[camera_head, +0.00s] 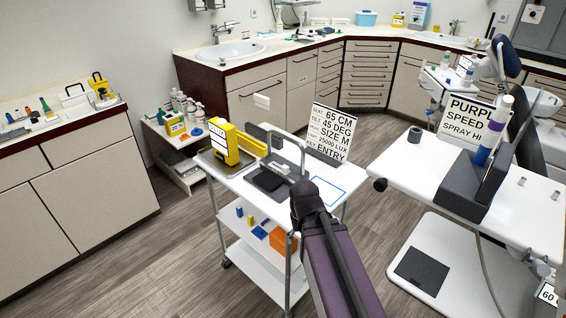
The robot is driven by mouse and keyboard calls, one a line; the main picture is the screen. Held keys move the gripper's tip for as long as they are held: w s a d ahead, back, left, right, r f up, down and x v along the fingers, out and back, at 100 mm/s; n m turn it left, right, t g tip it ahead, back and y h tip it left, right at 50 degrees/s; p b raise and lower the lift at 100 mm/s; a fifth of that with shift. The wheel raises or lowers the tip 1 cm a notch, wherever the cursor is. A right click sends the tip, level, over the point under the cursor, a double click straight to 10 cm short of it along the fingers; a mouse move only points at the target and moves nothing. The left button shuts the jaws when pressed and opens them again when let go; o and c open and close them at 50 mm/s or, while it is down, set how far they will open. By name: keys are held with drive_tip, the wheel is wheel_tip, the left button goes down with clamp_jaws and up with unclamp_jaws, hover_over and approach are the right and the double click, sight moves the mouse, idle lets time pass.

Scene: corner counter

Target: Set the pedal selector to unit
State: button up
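A dark flat plate (422,268) lies on the white base under the white table at the right; it may be the pedal, but I cannot make out a selector or its setting. A dark box-like item (267,181) lies on the white cart, with a small pale piece beside it; I cannot tell what it is. My purple arm rises from the bottom edge to a dark joint over the cart's right part. My gripper's fingers are not distinguishable, and the arm hides part of the cart.
The white cart (325,212) carries a yellow device (222,142), a grey curved rail and a text card (329,133). The white table (395,170) holds another card (465,122) and a dark grey holder. Open wood floor lies left of the cart.

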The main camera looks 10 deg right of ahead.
drive_tip(key=shift+m, duration=0.3)
drive_tip(key=r+p, duration=0.1)
drive_tip(key=r, duration=0.1)
drive_tip(key=w+r+p, duration=0.1)
drive_tip(key=r+p, duration=0.1)
drive_tip(key=w+r+p, duration=0.1)
drive_tip(key=r+p, duration=0.1)
drive_tip(key=shift+w+d+r, duration=0.1)
drive_tip(key=shift+d+r, duration=0.05)
drive_tip(key=shift+r, duration=0.1)
drive_tip(key=w+r+m+h+p, duration=0.1)
drive_tip(key=w+r+p, duration=0.2)
drive_tip(key=m+t+h, duration=0.5)
drive_tip(key=m+h, duration=0.1)
drive_tip(key=m, duration=0.3)
approach(284, 167)
drive_tip(key=v, duration=0.4)
drive_tip(key=shift+f, duration=0.2)
drive_tip(key=b+x, duration=0.7)
drive_tip(key=x, duration=0.3)
drive_tip(key=shift+w+d+f, duration=0.1)
drive_tip(key=shift+d+f, duration=0.05)
drive_tip(key=shift+d, duration=0.05)
drive_tip(key=shift+b+x, duration=1.2)
drive_tip(key=shift+x, duration=0.35)
drive_tip(key=shift+d, duration=0.1)
drive_tip(key=shift+w, duration=0.1)
clamp_jaws()
